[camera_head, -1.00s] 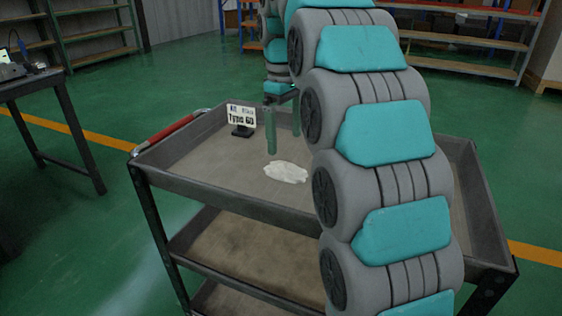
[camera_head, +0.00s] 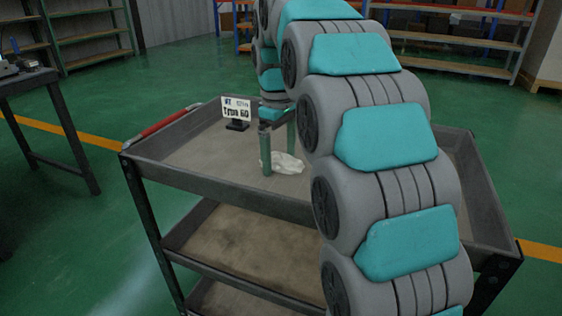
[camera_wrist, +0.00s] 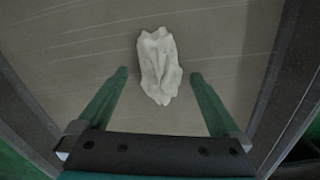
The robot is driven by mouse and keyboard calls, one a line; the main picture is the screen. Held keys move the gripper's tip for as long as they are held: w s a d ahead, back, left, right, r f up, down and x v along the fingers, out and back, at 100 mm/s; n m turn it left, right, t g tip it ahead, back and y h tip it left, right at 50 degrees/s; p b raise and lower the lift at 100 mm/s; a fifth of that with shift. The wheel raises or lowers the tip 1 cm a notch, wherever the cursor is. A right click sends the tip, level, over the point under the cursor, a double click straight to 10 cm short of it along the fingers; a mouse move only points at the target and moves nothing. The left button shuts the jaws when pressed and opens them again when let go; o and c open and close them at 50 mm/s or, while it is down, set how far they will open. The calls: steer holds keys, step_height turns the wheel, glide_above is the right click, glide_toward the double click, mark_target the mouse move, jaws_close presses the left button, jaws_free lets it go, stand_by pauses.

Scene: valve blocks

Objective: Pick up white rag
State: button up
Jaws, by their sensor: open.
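The white rag (camera_head: 288,164) lies crumpled on the top tray of the grey cart (camera_head: 205,158). In the wrist view the rag (camera_wrist: 159,68) is a rumpled, elongated heap just beyond the fingertips, roughly centred between them. My gripper (camera_head: 278,148) is open, with its green fingers pointing down over the tray. In the head view the left finger covers part of the rag. In the wrist view my gripper (camera_wrist: 159,73) has a wide gap with nothing held in it. I cannot tell how high the fingertips are above the tray.
A small sign (camera_head: 236,112) on a black base stands on the tray behind and left of the rag. The tray has raised walls, and a red handle (camera_head: 165,123) is at its left end. My arm hides the tray's right part. A dark table (camera_head: 45,130) stands at left.

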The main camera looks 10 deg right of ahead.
steer(key=shift+c, duration=0.4)
steer(key=c, duration=1.4)
steer(key=shift+r, duration=0.15)
